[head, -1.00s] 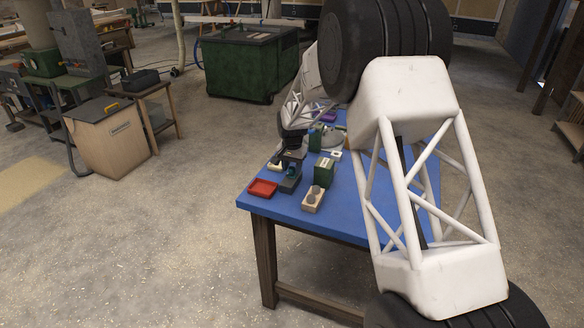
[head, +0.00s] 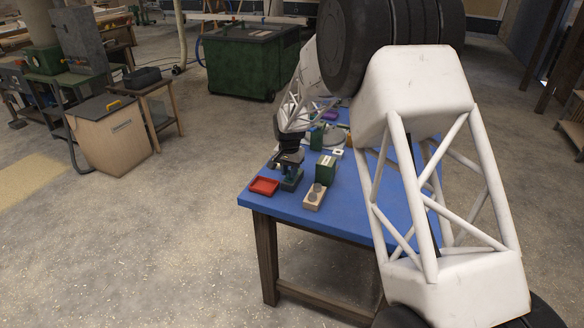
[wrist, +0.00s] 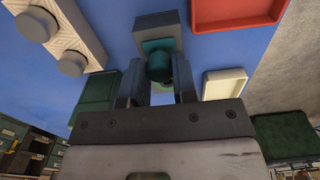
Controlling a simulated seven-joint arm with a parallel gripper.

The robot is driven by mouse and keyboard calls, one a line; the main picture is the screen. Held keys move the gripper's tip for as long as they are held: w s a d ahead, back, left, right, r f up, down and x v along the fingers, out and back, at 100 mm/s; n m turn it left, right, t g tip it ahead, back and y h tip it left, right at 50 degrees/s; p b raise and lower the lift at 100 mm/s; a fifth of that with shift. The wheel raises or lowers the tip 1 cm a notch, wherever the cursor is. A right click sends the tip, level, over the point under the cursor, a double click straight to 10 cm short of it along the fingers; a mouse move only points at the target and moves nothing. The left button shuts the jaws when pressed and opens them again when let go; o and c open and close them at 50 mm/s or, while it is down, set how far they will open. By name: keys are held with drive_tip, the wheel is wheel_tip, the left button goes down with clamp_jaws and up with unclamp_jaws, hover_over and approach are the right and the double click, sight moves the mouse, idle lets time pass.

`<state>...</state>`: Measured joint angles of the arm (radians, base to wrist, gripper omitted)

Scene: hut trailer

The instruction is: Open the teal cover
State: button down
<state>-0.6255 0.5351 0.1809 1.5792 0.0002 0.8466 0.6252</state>
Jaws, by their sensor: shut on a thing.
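The teal cover (wrist: 157,62) shows in the wrist view as a rounded teal piece on a small grey box (wrist: 157,22). My gripper (wrist: 160,82) has one finger on each side of it and is shut on it. In the head view my gripper (head: 288,163) is low over the small dark box (head: 291,182) near the front left of the blue table. The cover is mostly hidden there, and I cannot tell how far it is raised.
On the blue table (head: 340,222), a red tray (head: 264,186) lies left of the box, a beige block with round knobs (head: 315,196) right of it, and a green box (head: 326,169) behind that block. A cream tray (wrist: 224,83) is close beside my gripper in the wrist view.

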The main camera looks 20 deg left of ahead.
sight(288, 174)
drive_tip(key=shift+s, duration=0.6)
drive_tip(key=c, duration=0.9)
unclamp_jaws()
drive_tip(key=shift+r, duration=0.1)
drive_tip(key=shift+r, duration=3.85)
